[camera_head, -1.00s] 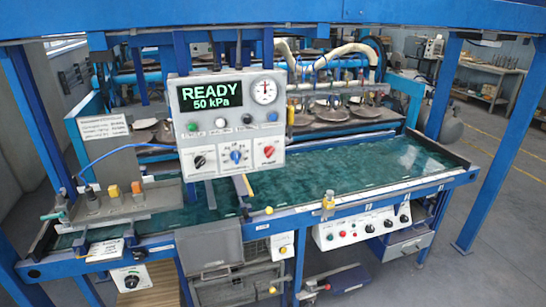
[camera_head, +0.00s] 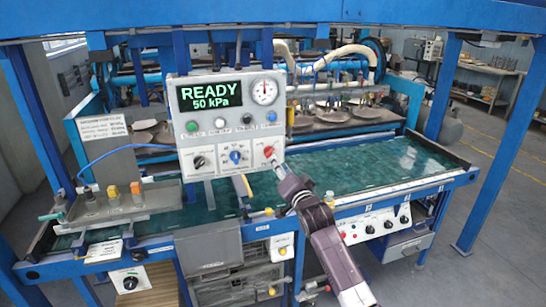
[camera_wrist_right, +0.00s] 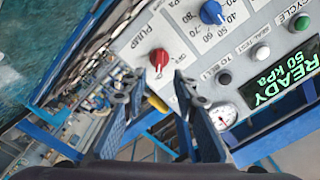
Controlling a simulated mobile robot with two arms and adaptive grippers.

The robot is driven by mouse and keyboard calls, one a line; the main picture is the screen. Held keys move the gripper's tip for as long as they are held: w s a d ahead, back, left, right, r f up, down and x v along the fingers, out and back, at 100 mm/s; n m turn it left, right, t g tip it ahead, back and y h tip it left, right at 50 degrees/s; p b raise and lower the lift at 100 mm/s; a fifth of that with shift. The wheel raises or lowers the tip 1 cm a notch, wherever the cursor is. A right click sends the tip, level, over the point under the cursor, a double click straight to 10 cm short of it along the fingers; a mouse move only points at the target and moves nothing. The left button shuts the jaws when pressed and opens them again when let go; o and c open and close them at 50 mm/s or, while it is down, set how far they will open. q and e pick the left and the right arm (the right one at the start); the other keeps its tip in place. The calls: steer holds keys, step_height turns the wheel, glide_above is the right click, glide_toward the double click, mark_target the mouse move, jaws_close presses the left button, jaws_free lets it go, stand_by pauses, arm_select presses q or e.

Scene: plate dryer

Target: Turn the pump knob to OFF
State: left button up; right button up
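The red pump knob (camera_head: 268,151) is at the lower right of the light grey control panel (camera_head: 218,133). In the right wrist view the knob (camera_wrist_right: 159,58) shows a white pointer mark, with the word PUMP beside it. My right gripper (camera_head: 277,168) reaches up from below, close to the knob, and partly overlaps the panel's lower right corner. In the right wrist view my right gripper (camera_wrist_right: 157,82) is open, its fingertips apart and empty, with the knob just beyond the gap between them. Contact with the knob does not show. My left gripper is not in view.
The panel also bears a blue dial (camera_head: 235,157), a black knob (camera_head: 199,162), a gauge (camera_head: 264,91), a row of buttons and a display (camera_head: 211,96) reading READY 50 kPa. A green-surfaced tank (camera_head: 385,165) lies behind and right. Blue posts frame the machine.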

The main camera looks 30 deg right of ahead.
mark_target(271, 154)
steer(key=shift+p+x, duration=0.9)
steer(key=shift+x, duration=2.75)
steer(key=shift+s+f, duration=0.1)
steer(key=shift+c, duration=0.7)
jaws_close()
